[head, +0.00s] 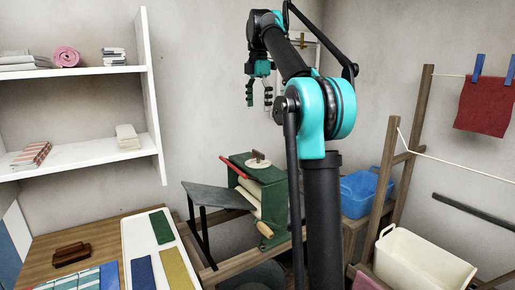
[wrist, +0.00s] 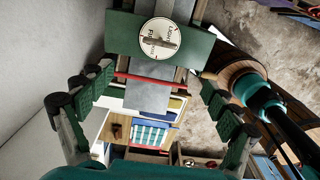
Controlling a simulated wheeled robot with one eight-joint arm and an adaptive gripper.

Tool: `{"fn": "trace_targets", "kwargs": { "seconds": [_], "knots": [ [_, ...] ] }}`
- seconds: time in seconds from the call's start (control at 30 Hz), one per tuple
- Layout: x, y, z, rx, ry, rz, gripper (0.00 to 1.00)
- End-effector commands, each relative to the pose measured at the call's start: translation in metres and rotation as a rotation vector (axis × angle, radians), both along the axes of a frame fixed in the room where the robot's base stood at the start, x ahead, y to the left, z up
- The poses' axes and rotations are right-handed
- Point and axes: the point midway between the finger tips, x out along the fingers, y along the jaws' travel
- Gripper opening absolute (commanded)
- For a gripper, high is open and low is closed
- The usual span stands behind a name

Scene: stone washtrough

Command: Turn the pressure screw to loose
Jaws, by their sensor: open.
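The pressure screw (wrist: 158,38) is a round cream dial with a raised bar handle, on top of the green wringer (wrist: 120,34). Its lettering is too small to read surely, and I cannot tell which mark the bar points to. In the head view the screw (head: 257,160) stands on the wringer's top (head: 267,192), its handle upright. My gripper (head: 259,98) is open and empty, well above the wringer and apart from it. In the wrist view its spread fingers (wrist: 152,92) frame the space below the dial, touching nothing.
A red bar (head: 234,167) and grey board (head: 217,195) are at the wringer's left. White shelves (head: 85,152) stand at the left wall. A table with coloured cloths (head: 178,270) is front left. A blue tub (head: 362,193), cream tub (head: 420,262) and wooden rack (head: 387,180) stand right.

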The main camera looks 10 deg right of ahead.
Motion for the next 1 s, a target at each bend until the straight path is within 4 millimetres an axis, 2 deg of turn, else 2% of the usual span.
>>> {"fn": "trace_targets", "kwargs": {
  "seconds": [0.27,0.7,0.83,1.0],
  "knots": [
    [0.000,0.000,-0.043,0.000,0.000,-0.001,0.90],
    [0.000,0.000,-0.126,0.000,0.000,-0.001,0.90],
    [0.000,0.000,-0.145,0.000,0.000,-0.001,0.90],
    [0.000,0.000,-0.160,0.000,0.000,-0.001,0.90]
  ]
}}
